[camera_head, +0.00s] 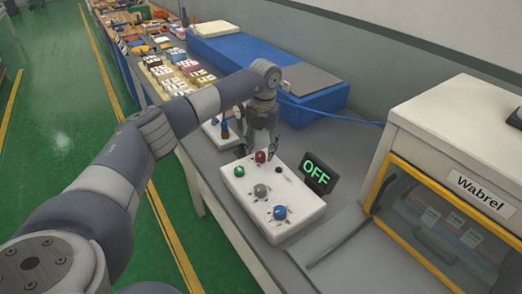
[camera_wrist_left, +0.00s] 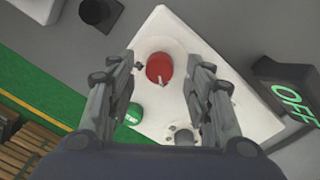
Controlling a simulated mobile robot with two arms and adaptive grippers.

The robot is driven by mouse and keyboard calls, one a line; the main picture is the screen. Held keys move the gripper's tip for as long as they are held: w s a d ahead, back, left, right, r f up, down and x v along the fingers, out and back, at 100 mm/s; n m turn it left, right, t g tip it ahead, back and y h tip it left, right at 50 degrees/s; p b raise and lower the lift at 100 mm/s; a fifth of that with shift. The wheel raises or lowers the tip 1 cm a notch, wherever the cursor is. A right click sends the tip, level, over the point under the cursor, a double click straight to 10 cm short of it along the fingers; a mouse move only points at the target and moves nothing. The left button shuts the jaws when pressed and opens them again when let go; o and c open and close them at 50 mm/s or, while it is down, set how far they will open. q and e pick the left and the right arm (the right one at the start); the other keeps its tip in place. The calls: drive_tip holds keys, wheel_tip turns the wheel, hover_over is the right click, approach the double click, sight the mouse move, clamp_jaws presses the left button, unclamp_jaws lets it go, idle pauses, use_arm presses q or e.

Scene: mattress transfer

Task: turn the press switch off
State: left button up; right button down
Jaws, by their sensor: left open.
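A white control box (camera_head: 240,198) lies on the bench with several coloured controls. The red round control (camera_head: 261,156) is at its far edge, the green one (camera_head: 239,171) at left, the grey one (camera_head: 260,190) in the middle and the blue one (camera_head: 280,212) near the front. A small black one (camera_head: 278,170) sits near the display (camera_head: 319,173), which reads OFF in green. My left gripper (camera_head: 262,149) points down over the red control. In the left wrist view, its open fingers stand either side of the red control (camera_wrist_left: 159,67), apart from it.
A blue case (camera_head: 312,100) lies behind the box, with a blue cable (camera_head: 335,117) running right. Many small items (camera_head: 180,72) cover the far bench. The green floor is at left.

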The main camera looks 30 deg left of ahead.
sight(263, 154)
use_arm(q)
wheel_tip(263, 154, up, 10)
drive_tip(key=shift+d+r, duration=0.25)
idle(0.5)
